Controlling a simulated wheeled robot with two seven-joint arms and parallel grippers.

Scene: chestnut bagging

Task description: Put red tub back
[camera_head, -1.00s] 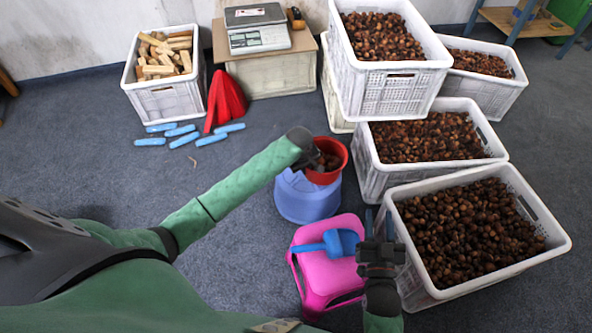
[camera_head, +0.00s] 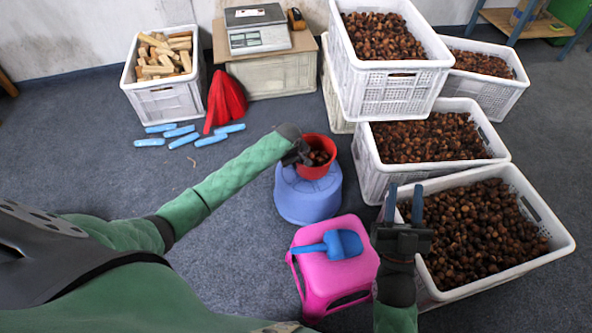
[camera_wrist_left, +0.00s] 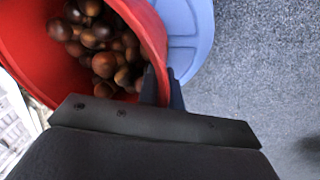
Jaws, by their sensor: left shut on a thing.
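The red tub (camera_head: 315,173) holds some chestnuts and is at the upturned blue bucket-like stool (camera_head: 308,203), over its top. I cannot tell whether it rests on it or hangs just above. My left gripper (camera_head: 304,153) is shut on the tub's near left rim. In the left wrist view the red tub (camera_wrist_left: 152,28) fills the upper left, with a finger at its wall and the blue stool (camera_wrist_left: 190,35) beneath. My right gripper (camera_head: 404,203) is open and empty, by the left edge of the front chestnut crate.
A pink stool (camera_head: 340,283) with a blue scoop (camera_head: 341,245) stands in front of the blue one. White chestnut crates (camera_head: 548,262) line the right. A red bag-like pile (camera_head: 224,103), blue pieces (camera_head: 184,140) and a scale (camera_head: 258,38) are behind. Floor at left is clear.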

